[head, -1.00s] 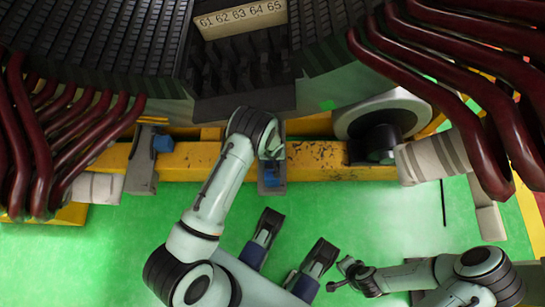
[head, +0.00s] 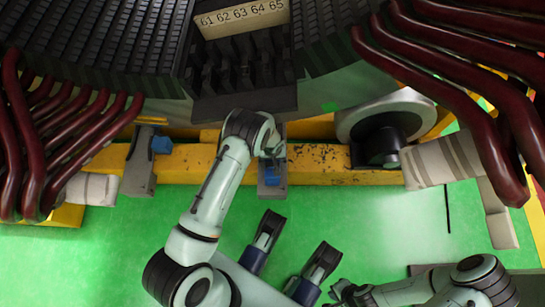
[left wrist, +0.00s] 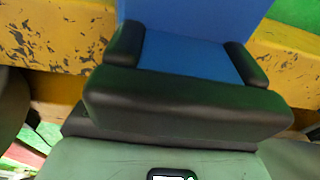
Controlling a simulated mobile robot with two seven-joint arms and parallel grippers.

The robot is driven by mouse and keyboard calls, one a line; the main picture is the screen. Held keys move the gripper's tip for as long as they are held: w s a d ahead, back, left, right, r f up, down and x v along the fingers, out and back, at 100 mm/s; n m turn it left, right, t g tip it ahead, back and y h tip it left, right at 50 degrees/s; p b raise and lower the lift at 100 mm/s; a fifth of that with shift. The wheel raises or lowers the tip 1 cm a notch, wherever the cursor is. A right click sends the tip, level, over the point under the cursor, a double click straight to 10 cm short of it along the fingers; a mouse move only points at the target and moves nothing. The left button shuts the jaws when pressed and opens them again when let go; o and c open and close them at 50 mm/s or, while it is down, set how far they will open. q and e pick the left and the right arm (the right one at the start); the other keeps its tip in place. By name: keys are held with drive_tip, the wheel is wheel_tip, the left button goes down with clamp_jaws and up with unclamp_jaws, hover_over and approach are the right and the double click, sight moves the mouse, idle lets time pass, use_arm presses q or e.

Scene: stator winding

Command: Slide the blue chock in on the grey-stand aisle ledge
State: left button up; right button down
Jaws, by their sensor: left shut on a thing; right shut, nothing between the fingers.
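A blue chock (head: 271,177) sits low at the middle grey stand (head: 272,191), which is fixed to the yellow beam. My left gripper (head: 272,150) is at the top of this stand, partly hidden by its own wrist. In the left wrist view, its two dark fingers (left wrist: 186,60) are shut on the blue chock (left wrist: 185,55), one on each side. The ledge under the chock is hidden there, so I cannot tell how far in it sits. My right gripper (head: 343,292) is shut and empty at the bottom, over the green floor.
A second grey stand (head: 140,177) with a blue block (head: 161,145) stands to the left on the yellow beam (head: 325,160). Dark red winding bars (head: 470,70) hang on both sides. A numbered plate (head: 243,18) is at the top. Green floor (head: 90,250) lies open in front.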

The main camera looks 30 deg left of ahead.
use_arm(q)
drive_tip(key=shift+f, duration=0.35)
idle(0.6)
drive_tip(key=shift+w, duration=0.2)
